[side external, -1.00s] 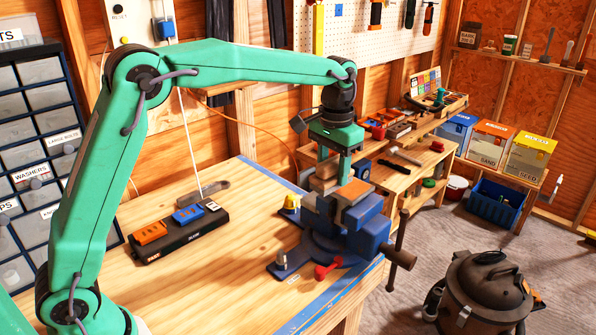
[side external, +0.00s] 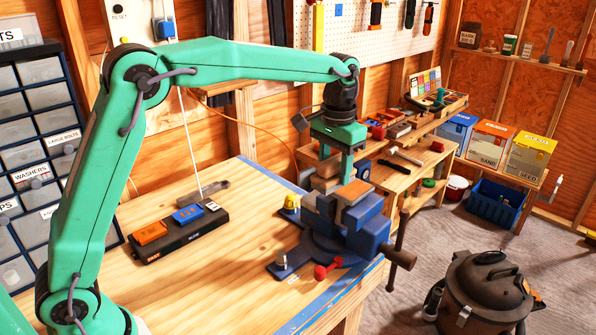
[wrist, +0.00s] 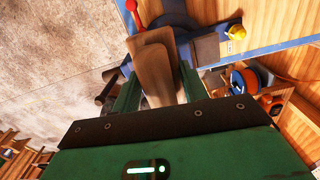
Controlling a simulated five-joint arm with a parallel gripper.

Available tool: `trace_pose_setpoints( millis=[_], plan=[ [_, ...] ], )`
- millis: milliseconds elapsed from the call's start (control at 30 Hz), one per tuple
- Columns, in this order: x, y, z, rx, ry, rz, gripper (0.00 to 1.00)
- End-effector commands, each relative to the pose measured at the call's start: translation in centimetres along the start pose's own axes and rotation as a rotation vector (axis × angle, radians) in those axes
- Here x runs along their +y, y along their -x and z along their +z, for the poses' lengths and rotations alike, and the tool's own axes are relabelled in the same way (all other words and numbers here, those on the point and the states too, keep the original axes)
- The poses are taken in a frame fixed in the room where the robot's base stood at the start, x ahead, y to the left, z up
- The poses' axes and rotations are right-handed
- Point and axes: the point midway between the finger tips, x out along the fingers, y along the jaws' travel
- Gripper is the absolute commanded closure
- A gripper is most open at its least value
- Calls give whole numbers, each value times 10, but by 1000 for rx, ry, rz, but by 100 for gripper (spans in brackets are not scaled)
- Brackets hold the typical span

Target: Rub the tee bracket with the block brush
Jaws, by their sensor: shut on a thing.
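My gripper (side external: 345,168) is shut on a wooden block (wrist: 154,72), which I take to be the block brush. In the wrist view the block stands between my two green fingers. In the side view the wooden block (side external: 327,169) shows at my fingers, just above the blue vise (side external: 368,225). The brush's bristles cannot be made out. I cannot clearly pick out the tee bracket; the block and my fingers cover much of the vise jaws. Whether the block touches anything in the vise cannot be told.
A yellow-topped item (side external: 291,203) and a red-ended handle (side external: 327,270) are by the vise. A black tray (side external: 180,235) with orange and blue pieces lies left on the workbench. The bench's front left is clear. A shop vacuum (side external: 485,290) stands on the floor at right.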

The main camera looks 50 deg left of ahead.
Motion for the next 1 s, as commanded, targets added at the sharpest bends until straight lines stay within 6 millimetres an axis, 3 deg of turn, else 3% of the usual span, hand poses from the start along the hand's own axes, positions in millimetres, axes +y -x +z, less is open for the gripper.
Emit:
trace_pose_setpoints(
  millis=[533,767,1000],
  plan=[
    [9,43,-18,2,-1,0,75],
    [10,46,-19,1,0,0,75],
    [10,35,-19,0,0,0,75]
  ],
)
